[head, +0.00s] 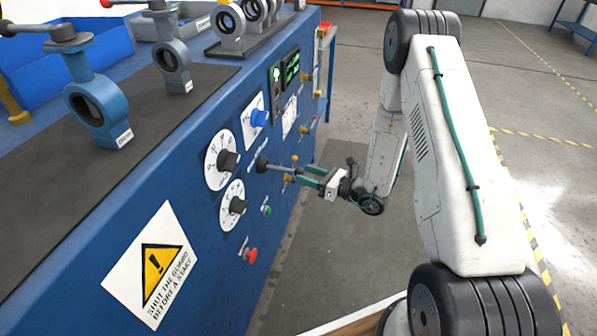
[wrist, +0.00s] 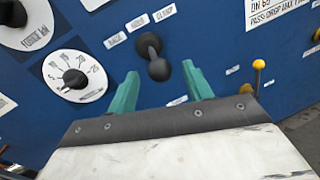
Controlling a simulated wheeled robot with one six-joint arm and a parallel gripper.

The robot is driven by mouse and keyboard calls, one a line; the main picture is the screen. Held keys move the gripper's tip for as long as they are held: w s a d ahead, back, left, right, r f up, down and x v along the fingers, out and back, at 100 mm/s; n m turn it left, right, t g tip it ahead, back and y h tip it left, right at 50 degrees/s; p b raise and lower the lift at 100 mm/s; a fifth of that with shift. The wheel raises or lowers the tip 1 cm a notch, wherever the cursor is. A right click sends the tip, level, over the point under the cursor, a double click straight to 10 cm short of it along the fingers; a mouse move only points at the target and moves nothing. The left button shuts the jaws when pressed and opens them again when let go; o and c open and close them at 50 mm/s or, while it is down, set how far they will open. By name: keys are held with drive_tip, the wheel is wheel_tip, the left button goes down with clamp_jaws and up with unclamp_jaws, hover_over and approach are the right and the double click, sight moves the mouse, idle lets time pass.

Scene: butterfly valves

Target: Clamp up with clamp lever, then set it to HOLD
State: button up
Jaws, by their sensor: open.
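The clamp lever (wrist: 151,48) is a short black lever with a rounded end on the blue panel. It stands out from the panel below a small arc of white labels; one seems to read CLAMP, the others are hard to read. In the head view the lever (head: 262,164) shows a dark hub and a rod pointing right towards my gripper. My gripper (head: 303,174) has teal fingers spread apart and empty, just off the panel. In the wrist view the lever's end sits between and just beyond the fingertips (wrist: 159,69); I see no contact.
A dial (wrist: 75,79) lies left of the lever, and a yellow-knobbed lever (wrist: 258,65) stands to the right. In the head view a red knob (head: 250,255) and green button (head: 266,210) sit lower on the panel. Valves (head: 92,105) stand on the bench top.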

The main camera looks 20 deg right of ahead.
sight(299, 171)
drive_tip(key=shift+x, duration=1.85)
